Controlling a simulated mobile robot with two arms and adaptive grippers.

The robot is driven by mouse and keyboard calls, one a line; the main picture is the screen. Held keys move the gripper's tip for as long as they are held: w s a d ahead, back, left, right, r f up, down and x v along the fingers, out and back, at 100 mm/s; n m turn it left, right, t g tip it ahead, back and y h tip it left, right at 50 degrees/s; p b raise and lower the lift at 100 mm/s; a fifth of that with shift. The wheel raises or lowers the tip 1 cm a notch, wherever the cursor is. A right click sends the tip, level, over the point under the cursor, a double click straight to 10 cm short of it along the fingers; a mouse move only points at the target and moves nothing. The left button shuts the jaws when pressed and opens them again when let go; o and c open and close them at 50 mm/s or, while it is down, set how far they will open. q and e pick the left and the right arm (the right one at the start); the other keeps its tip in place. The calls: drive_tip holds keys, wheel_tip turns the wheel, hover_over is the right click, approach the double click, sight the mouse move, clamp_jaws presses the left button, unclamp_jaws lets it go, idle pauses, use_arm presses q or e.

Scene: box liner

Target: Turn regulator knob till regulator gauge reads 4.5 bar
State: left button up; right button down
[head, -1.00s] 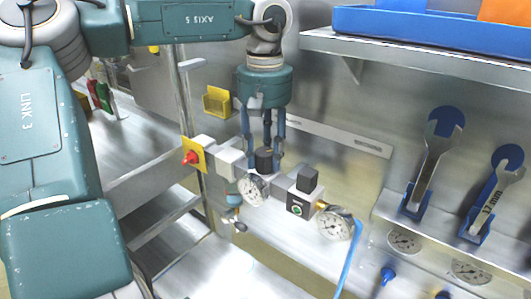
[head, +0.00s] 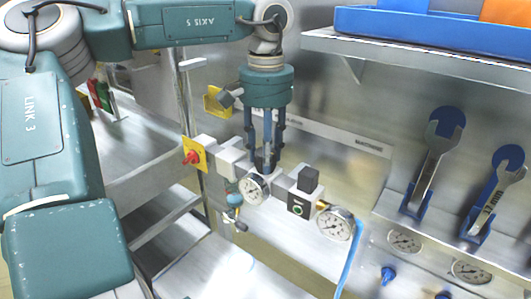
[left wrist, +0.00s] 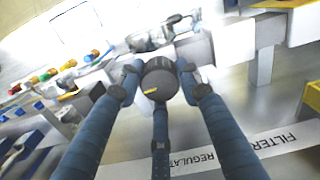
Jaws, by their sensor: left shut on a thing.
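My left gripper (head: 264,165) points down from above at the regulator on the back panel's air unit. Its three dark blue fingers are closed around the black round regulator knob. The knob (left wrist: 160,79) shows in the left wrist view between the fingertips, with a small yellow mark near its lower edge. In the head view the fingers largely hide the knob. The regulator gauge (head: 255,189) is a round white dial just below and in front of it. Its needle is too small to read surely. My right gripper is not in view.
Right of the regulator stand a black-topped block (head: 308,180) and a second white gauge (head: 335,224) with a blue hose (head: 350,262). A red knob on a yellow plate (head: 193,157) is to the left. Wrenches hang at right below a shelf (head: 430,58).

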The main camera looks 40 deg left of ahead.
use_arm(q)
drive_tip(key=shift+w+r+m, duration=0.25)
drive_tip(key=shift+r+m, duration=0.05)
drive_tip(key=shift+m, duration=0.1)
drive_tip(key=o, duration=1.1)
drive_tip(key=shift+o, duration=0.2)
drive_tip(key=shift+f, duration=0.2)
wheel_tip(320, 180, up, 12)
